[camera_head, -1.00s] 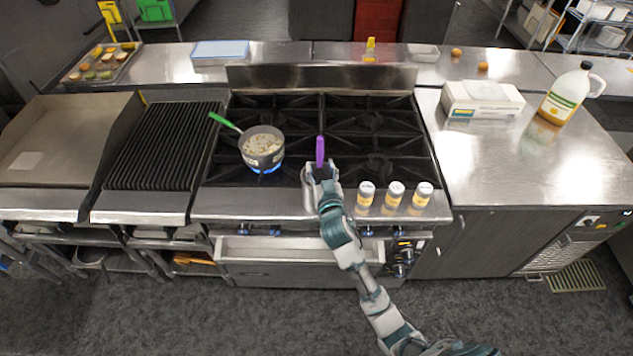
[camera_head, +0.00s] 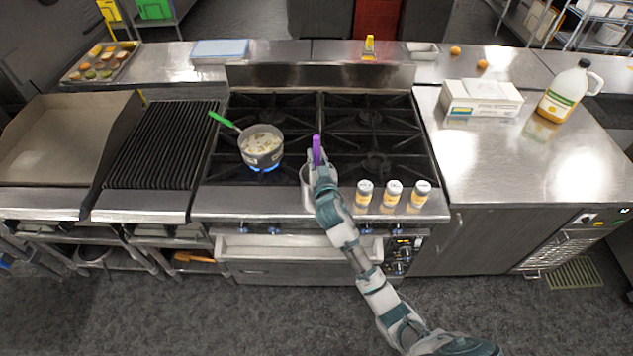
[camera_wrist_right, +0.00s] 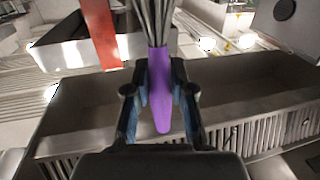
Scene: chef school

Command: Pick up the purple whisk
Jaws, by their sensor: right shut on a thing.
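The purple whisk (camera_head: 316,149) stands up at the front edge of the stove in the head view, its purple handle showing above my right gripper (camera_head: 322,174). In the right wrist view the whisk's purple handle (camera_wrist_right: 160,85) lies between the two fingers of my right gripper (camera_wrist_right: 160,97), which are shut on it. The whisk's metal wires run up out of the top of that view. A metal container (camera_head: 306,175) is partly hidden behind the gripper in the head view. My left gripper is not in view.
A pot (camera_head: 262,148) with a green-handled utensil sits over a blue flame left of my gripper. Three small jars (camera_head: 392,194) stand close to its right on the stove's front edge. A white box (camera_head: 482,98) and a jug (camera_head: 566,92) are on the right counter.

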